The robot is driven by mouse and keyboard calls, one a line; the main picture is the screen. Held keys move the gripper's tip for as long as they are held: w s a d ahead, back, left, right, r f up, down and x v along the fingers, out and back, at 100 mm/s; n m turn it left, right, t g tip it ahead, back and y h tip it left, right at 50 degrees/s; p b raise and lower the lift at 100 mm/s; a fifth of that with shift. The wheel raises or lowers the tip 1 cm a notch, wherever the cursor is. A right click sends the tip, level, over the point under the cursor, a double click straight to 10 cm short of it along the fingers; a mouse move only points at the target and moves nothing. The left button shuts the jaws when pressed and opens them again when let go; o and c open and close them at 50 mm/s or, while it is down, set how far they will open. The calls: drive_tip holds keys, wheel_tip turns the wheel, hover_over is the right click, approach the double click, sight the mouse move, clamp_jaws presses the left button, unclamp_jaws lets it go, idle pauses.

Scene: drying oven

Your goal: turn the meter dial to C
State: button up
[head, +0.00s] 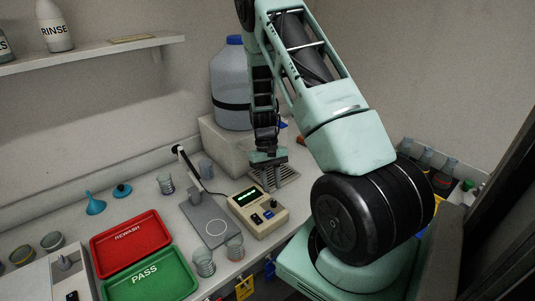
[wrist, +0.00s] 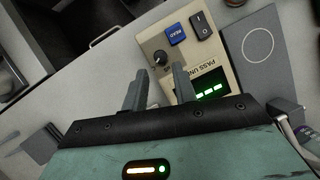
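The beige meter (head: 258,209) sits on the bench with a green lit display, a small dark dial, a blue button and a black switch. In the wrist view the meter (wrist: 218,68) shows its round dark dial (wrist: 160,57) near its corner, beside the blue READ button (wrist: 178,35). The dial's letters are too small to read. My gripper (wrist: 158,78) is open, its two grey fingers apart and empty, with the dial just beyond the fingertips. In the head view my gripper (head: 268,168) hangs behind the meter, near a grey slotted rack.
Red REWASH (head: 128,240) and green PASS (head: 150,278) trays lie further left. A large jug (head: 233,88) stands on a block behind.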

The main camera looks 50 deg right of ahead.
drive_tip(key=b+v, duration=0.2)
drive_tip(key=v, duration=1)
drive_tip(key=shift+r, duration=0.25)
drive_tip(key=shift+w, duration=0.15)
